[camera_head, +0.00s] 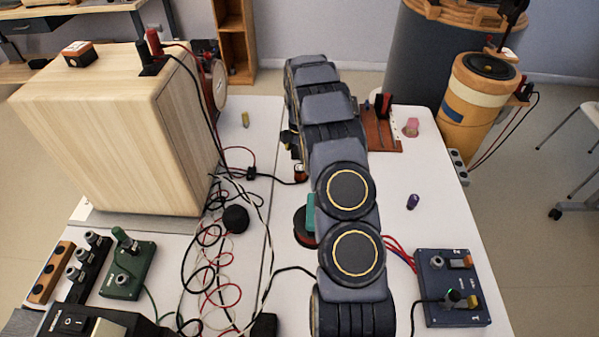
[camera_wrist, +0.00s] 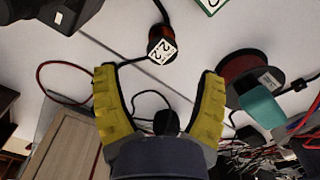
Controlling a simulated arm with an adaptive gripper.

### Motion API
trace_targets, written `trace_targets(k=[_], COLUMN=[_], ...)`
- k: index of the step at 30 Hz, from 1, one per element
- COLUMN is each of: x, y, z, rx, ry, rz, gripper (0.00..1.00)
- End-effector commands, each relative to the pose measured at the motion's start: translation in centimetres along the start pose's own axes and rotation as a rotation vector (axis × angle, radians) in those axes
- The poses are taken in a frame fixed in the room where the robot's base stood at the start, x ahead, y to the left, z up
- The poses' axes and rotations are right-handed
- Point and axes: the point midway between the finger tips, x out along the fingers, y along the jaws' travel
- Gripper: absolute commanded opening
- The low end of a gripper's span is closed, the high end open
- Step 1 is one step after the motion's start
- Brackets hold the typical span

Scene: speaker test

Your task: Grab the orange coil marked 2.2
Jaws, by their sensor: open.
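The coil marked 2.2 (camera_wrist: 162,45) shows in the wrist view, with a white label and dark ends. It stands on the white table beyond my fingertips, slightly right of centre. A small copper-orange coil beside my arm in the head view (camera_head: 300,172) appears to be the same one. My gripper (camera_wrist: 158,72) has its two yellow fingers spread wide with nothing between the tips. In the head view my arm hides most of the gripper.
A larger dark red spool (camera_wrist: 245,70) with a teal block (camera_wrist: 262,104) stands right of the coil in the wrist view. A black connector (camera_wrist: 166,122) and cables lie near my fingers. A large wooden box (camera_head: 120,130) stands left in the head view.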

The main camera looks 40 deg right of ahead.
Motion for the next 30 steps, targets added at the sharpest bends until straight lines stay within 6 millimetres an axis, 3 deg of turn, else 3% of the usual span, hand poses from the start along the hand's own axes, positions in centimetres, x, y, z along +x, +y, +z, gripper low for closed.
trace_targets(k=[4,14,22,30], x=[1.2,4.4,8.3,8.7], y=[0.3,0.1,-0.3,-0.2], z=[0.8,0.5,0.0,0.1], rx=[-0.036,-0.037,-0.036,-0.036], ry=[0.001,0.003,0.004,0.001], rz=[0.010,0.007,0.006,0.009], gripper=[0.70,0.70,0.70,0.70])
